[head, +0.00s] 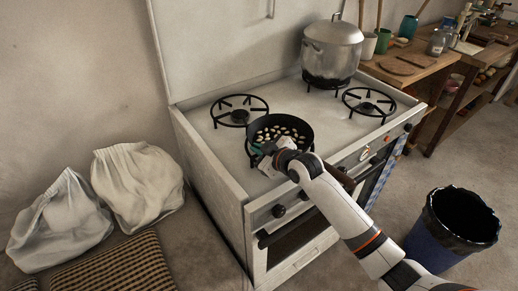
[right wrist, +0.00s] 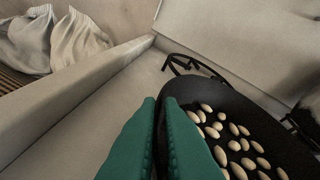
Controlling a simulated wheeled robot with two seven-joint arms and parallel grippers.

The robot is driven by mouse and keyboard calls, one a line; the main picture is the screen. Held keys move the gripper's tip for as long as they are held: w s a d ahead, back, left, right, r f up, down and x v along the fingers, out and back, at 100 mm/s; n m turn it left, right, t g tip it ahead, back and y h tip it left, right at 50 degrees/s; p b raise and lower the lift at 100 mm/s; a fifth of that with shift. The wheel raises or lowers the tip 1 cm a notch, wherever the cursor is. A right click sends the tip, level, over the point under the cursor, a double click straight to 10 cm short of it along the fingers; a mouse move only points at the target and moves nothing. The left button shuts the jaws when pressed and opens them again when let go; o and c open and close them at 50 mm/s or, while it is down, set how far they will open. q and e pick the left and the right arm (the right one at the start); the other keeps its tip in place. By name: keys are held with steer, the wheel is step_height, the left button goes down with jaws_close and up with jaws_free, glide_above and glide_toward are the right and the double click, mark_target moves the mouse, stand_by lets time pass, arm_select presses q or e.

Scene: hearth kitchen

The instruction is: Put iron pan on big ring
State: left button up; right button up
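The iron pan (head: 296,120) is black and round and holds several pale, bean-like pieces. It is over the front left of the white stove; a ring beneath it is mostly hidden, and I cannot tell if the pan touches it. My right gripper (head: 264,151) is at the pan's near left edge. In the right wrist view, its green fingers (right wrist: 162,102) are closed around the wall of the pan (right wrist: 236,102). A bare black ring (head: 239,111) lies behind the pan on the left, and another (head: 368,103) lies to the right. My left gripper is not in view.
A lidded metal pot (head: 332,48) stands at the back right of the stove (head: 195,127). A wooden bench (head: 405,66) with cups and boards is to the right. A dark bin (head: 440,240) and white sacks (head: 138,183) are on either side. The stove top's middle is clear.

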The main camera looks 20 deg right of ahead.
steer(key=o, duration=0.4)
steer(key=v, duration=1.2)
steer(key=shift+r, duration=0.2)
